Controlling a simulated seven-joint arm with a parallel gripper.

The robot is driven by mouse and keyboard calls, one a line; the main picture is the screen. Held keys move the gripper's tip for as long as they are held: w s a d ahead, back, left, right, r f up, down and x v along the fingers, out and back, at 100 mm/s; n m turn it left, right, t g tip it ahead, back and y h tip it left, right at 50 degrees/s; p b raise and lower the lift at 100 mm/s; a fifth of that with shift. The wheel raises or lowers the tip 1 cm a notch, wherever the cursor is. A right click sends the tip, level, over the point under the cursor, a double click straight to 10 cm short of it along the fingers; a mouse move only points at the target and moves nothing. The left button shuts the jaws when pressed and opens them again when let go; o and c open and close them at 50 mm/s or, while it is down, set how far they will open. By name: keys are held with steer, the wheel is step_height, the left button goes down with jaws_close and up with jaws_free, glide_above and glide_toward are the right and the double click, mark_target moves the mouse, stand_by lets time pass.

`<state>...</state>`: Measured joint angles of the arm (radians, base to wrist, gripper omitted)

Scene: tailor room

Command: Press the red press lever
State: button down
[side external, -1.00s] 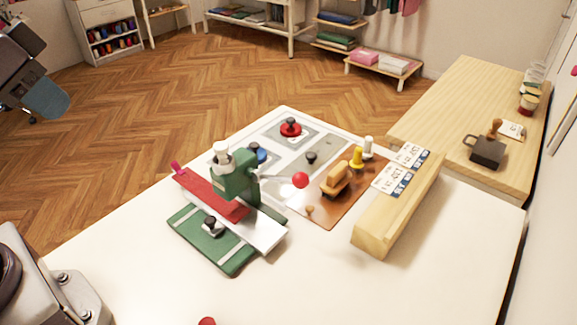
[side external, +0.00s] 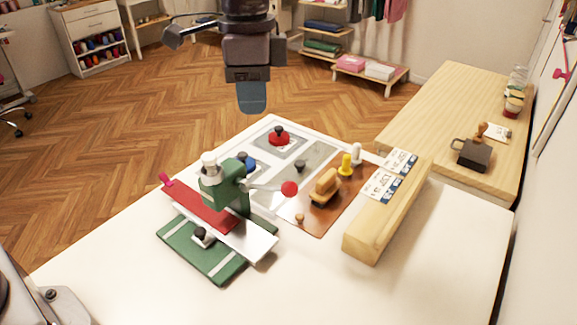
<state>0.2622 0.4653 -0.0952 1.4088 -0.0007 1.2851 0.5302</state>
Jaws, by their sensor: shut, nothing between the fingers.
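A green press (side external: 236,170) stands near the front left of the white table. Its thin metal lever, tipped with a red ball (side external: 289,189), sticks out to the right, roughly level.
A wooden block (side external: 365,235) with cards stands to the right. The front of the table is clear.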

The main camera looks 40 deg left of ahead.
steer(key=w+d+r+m+g, duration=0.1)
steer(key=w+d+m, duration=0.3)
steer(key=m, duration=0.4)
steer(key=shift+w+r, duration=0.2)
steer(key=shift+r, duration=0.2)
steer(key=shift+f, duration=0.1)
glide_above(267, 187)
steer(key=d, duration=0.4)
steer(key=f, duration=1.3)
steer(key=shift+w+f, duration=0.35)
steer(key=shift+w, duration=0.05)
